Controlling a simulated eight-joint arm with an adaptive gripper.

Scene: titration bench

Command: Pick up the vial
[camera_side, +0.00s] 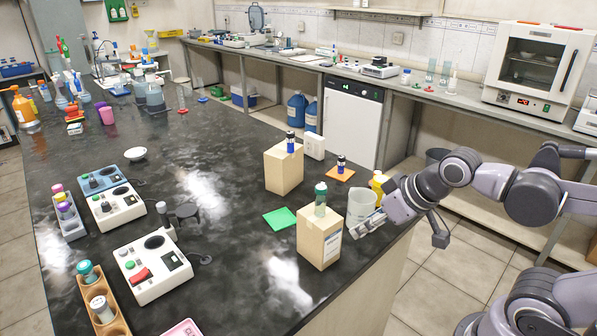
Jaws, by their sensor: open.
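Several small vials stand near my gripper, and I cannot tell which one the task names. A clear green vial with a greenish cap (320,200) stands upright on the front cardboard box (320,243). A dark vial with a blue band (290,142) stands upright on the rear cardboard box (284,172). A similar dark vial (341,164) stands on an orange mat (345,174). My gripper (362,228) is open, at the bench's right edge, right of the front box and low beside a beaker. It appears empty; its fingertips are small and hard to make out.
A green mat (280,218) lies left of the front box. Stirrer devices (152,268) and a vial rack (104,304) are at the left. The black bench between is mostly clear.

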